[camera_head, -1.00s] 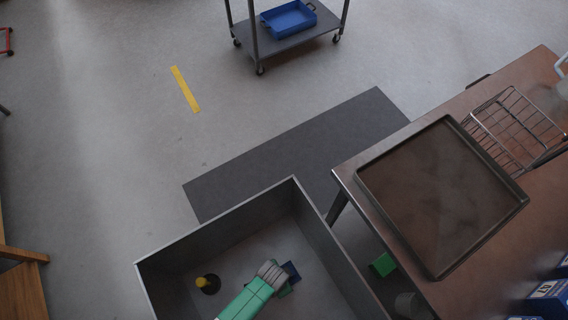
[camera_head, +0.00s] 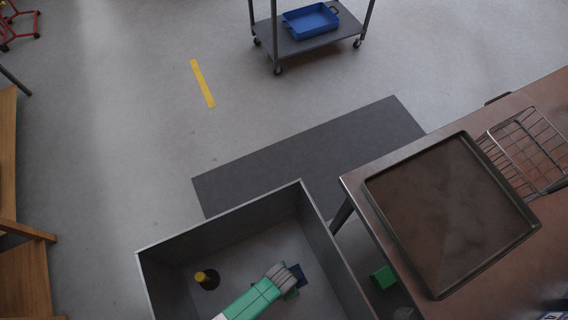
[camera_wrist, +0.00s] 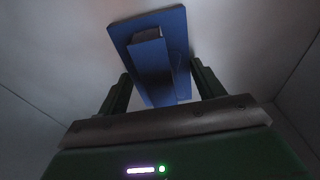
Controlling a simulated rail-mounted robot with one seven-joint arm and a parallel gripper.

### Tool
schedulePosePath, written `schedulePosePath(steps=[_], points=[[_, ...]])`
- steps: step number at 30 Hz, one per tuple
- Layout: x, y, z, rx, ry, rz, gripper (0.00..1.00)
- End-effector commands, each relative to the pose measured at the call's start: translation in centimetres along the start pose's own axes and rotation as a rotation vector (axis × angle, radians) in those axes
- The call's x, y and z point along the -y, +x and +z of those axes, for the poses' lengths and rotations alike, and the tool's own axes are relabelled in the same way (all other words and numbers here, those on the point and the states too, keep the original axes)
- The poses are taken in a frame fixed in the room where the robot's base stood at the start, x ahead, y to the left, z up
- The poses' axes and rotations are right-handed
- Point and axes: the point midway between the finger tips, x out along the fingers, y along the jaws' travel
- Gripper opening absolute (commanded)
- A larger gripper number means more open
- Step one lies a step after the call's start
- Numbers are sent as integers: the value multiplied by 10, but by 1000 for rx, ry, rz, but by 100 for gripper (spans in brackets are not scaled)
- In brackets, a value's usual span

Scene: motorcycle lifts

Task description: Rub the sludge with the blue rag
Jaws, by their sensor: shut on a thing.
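The blue rag (camera_wrist: 176,27) looks like a flat blue slab with a raised blue block on it. In the wrist view it sits between the two green fingers of my gripper (camera_wrist: 163,82), which is shut on it. In the head view a dark blue patch of it (camera_head: 297,273) shows beside my gripper (camera_head: 290,291), low inside the grey open bin (camera_head: 222,238). I cannot tell whether the rag touches the bin floor. No sludge is clearly identifiable; the shallow tray (camera_head: 450,215) on the bench has a brown, faintly smudged surface.
A yellow-topped item with a dark round base (camera_head: 207,279) stands in the bin, left of my gripper. The bin walls surround my gripper. The brown bench (camera_head: 362,205) carries a wire rack (camera_head: 528,150). A green block (camera_head: 384,276) lies below it.

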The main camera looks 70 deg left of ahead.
Motion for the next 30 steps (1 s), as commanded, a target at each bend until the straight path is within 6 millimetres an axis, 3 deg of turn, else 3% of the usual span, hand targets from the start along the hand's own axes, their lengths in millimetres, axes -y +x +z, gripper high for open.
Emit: schedulePosePath(steps=[11, 30], points=[[-33, -2, 1, 3, -3, 1, 46], [24, 1, 0, 1, 6, 0, 46]])
